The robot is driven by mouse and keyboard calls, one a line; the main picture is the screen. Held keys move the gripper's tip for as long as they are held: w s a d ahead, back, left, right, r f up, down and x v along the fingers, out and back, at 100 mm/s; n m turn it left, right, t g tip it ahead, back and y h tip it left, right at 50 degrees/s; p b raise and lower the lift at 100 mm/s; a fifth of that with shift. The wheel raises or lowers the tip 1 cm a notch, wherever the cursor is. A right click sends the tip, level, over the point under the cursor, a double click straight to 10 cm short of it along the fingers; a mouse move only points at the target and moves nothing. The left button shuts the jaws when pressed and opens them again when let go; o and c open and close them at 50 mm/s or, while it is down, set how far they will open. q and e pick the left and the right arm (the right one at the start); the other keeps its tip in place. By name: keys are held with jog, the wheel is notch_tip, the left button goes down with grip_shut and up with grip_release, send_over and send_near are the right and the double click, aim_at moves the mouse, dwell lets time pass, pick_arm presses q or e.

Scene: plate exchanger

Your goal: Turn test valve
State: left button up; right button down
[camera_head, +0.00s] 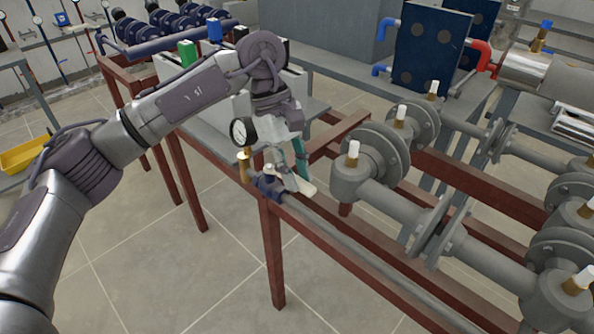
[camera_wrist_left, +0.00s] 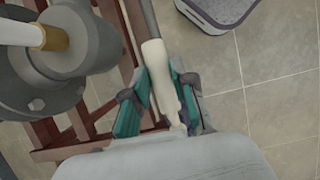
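The test valve has a small blue body (camera_head: 268,187) on the grey pipe along the red frame and a cream lever handle (camera_head: 306,188). A round pressure gauge (camera_head: 241,131) stands beside it on a brass fitting. My left gripper (camera_head: 294,180) reaches down over the valve from above. In the left wrist view the cream handle (camera_wrist_left: 160,75) lies between its two teal-padded fingers (camera_wrist_left: 160,88), which close in on both sides of it. The handle's lower end and the valve body are mostly hidden there by the gripper. My right gripper is not in view.
Grey flanged pipes (camera_head: 375,155) with white-capped fittings run close on the right. A blue plate unit (camera_head: 430,50) stands behind. A bench with a green block (camera_head: 187,53) is behind my left arm. Open tiled floor (camera_head: 180,265) lies at the front left.

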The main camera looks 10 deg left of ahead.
pick_arm(q)
jog(key=o, duration=0.5)
jog(key=shift+a, duration=0.1)
jog(key=shift+c, duration=0.2)
jog(key=v, duration=1.2)
jog(key=shift+s, duration=0.1)
